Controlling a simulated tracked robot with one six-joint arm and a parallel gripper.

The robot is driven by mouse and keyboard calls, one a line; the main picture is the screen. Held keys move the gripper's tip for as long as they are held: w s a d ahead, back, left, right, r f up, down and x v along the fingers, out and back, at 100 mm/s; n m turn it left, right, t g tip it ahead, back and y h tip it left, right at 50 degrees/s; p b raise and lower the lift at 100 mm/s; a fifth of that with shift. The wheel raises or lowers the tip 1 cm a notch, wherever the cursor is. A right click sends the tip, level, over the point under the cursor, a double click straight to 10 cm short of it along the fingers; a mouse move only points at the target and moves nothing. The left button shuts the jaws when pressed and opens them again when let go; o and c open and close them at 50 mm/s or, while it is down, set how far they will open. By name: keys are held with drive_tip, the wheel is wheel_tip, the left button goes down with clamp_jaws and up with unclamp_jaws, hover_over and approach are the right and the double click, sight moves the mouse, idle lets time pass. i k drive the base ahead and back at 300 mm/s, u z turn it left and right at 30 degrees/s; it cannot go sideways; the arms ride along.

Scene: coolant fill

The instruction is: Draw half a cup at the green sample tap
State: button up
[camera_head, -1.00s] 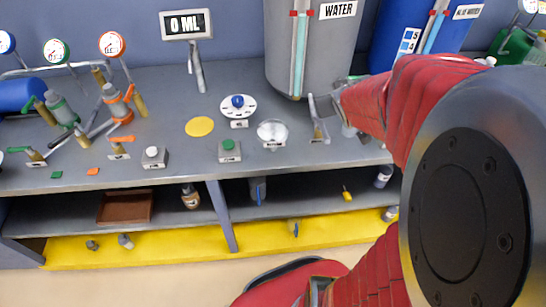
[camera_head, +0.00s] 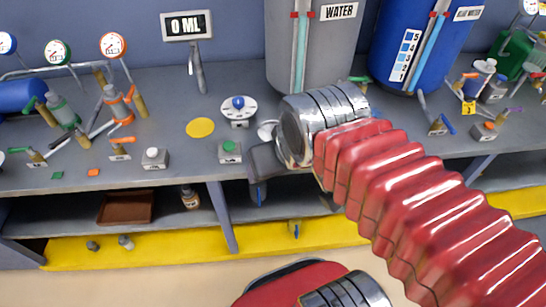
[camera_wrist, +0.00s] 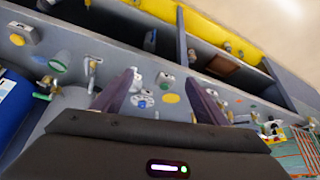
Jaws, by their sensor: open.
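The green-handled tap (camera_head: 33,155) stands at the left front of the bench, with a green square (camera_head: 57,175) near it. In the head view my gripper (camera_head: 265,160) is at the bench's front edge, right of the green-topped button box (camera_head: 230,151).
An orange-handled tap (camera_head: 119,150) and a white button box (camera_head: 154,158) stand right of the green tap. A display (camera_head: 187,25) reads 0 ML. A blue-knobbed dial (camera_head: 238,107) and yellow disc (camera_head: 200,127) are mid-bench. Tanks for water (camera_head: 315,60) stand behind.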

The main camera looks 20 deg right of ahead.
sight(365, 78)
drive_tip(key=z, duration=0.6)
drive_tip(key=k, duration=0.7)
drive_tip(key=z, duration=0.5)
drive_tip(key=i, duration=0.5)
drive_tip(key=u, duration=0.05)
